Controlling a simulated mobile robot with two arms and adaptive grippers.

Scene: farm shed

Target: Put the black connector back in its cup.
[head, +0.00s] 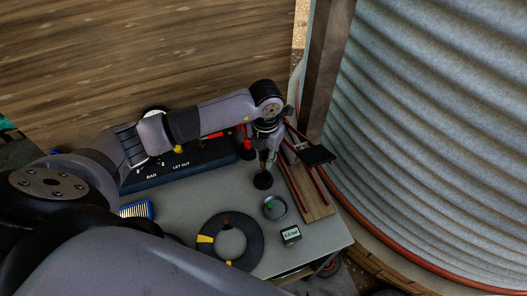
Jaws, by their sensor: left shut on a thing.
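My left gripper (266,158) reaches down over the right part of the grey table. It is shut, and the black connector (263,181) seems to be the dark round piece right under its fingertips. Whether that piece is clear of the table top is hard to tell from above. A small round grey cup (282,211) stands just in front of it, to the right, with something green inside. I cannot tell whether this is the connector's cup. My right gripper is out of view.
A wooden board (318,209) with red strips is close right of the gripper. A black ring with yellow bands (254,241), a small labelled box (291,235) and a blue brush (137,210) lie in front.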

